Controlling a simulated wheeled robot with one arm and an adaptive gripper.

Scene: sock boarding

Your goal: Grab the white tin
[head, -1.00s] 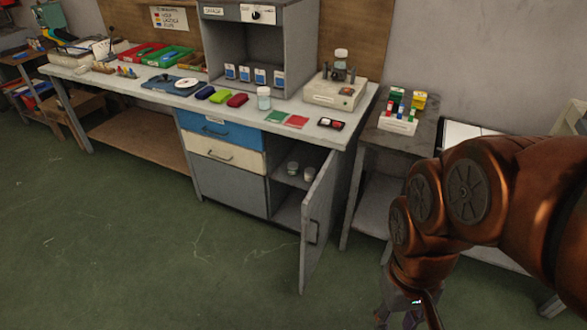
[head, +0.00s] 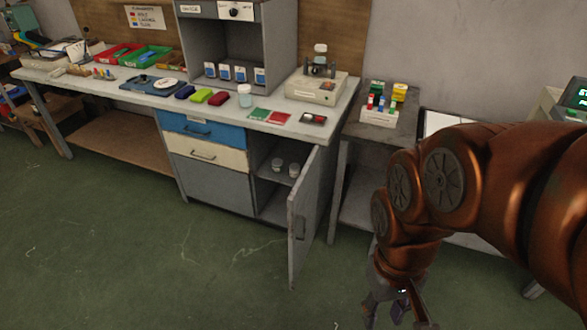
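Two small pale tins stand on the shelf inside the open cabinet under the bench: a left one (head: 277,165) and a right one (head: 294,170). They are small in the head view, and I cannot tell which is whiter. A pale lidded jar (head: 245,96) stands on the bench top above. My gripper (head: 390,310) hangs low at the bottom edge, right of the cabinet and well apart from the tins. It is partly cut off by the frame, so its opening is unclear. I see nothing held in it.
The grey cabinet door (head: 308,215) stands swung open between my gripper and the shelf. A small side table (head: 355,130) holds a rack of coloured-capped bottles (head: 380,113). The bench top (head: 225,113) carries many items. The green floor (head: 130,240) in front is clear.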

